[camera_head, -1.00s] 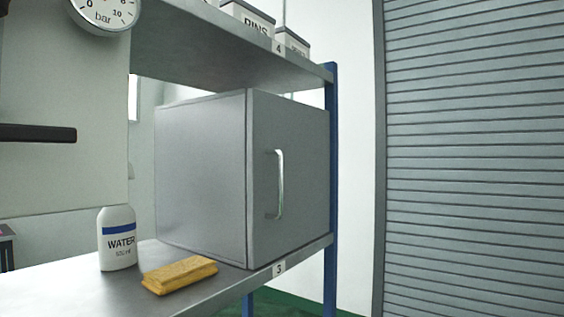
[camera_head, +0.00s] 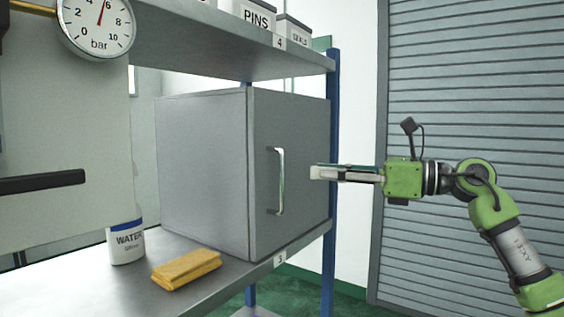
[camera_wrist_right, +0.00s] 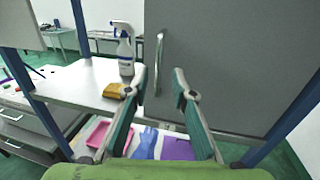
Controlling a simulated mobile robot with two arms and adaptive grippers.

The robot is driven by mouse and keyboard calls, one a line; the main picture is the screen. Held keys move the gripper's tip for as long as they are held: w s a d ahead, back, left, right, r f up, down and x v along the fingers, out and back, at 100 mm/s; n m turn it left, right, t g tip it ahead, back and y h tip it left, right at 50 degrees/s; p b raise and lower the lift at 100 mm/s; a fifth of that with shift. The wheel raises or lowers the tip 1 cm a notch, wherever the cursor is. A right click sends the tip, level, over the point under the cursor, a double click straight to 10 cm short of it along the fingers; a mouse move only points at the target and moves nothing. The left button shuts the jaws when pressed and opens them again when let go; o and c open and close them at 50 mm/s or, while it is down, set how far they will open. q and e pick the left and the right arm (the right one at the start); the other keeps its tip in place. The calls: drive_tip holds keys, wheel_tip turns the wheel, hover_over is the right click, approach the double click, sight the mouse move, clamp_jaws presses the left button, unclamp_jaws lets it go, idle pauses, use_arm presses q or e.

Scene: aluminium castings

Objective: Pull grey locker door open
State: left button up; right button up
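The grey locker (camera_head: 203,175) stands on a metal shelf, its door (camera_head: 300,130) shut. The door has an upright silver bar handle (camera_head: 279,182) near its left edge. My right gripper (camera_head: 314,172) reaches in from the right in front of the door, a little to the right of the handle and apart from it. In the right wrist view, my gripper (camera_wrist_right: 160,80) has its fingers spread with nothing between them. The handle (camera_wrist_right: 159,63) shows beyond them, near the left fingertip, against the door (camera_wrist_right: 235,70). My left gripper is not in view.
A blue post (camera_head: 331,150) stands right of the locker. A pressure gauge (camera_head: 97,22) hangs top left. In the wrist view, a pink tray (camera_wrist_right: 96,133) lies lower down.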

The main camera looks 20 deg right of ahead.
drive_tip(key=p+x, duration=0.4)
drive_tip(key=x, duration=0.6)
drive_tip(key=shift+r, duration=0.1)
clamp_jaws()
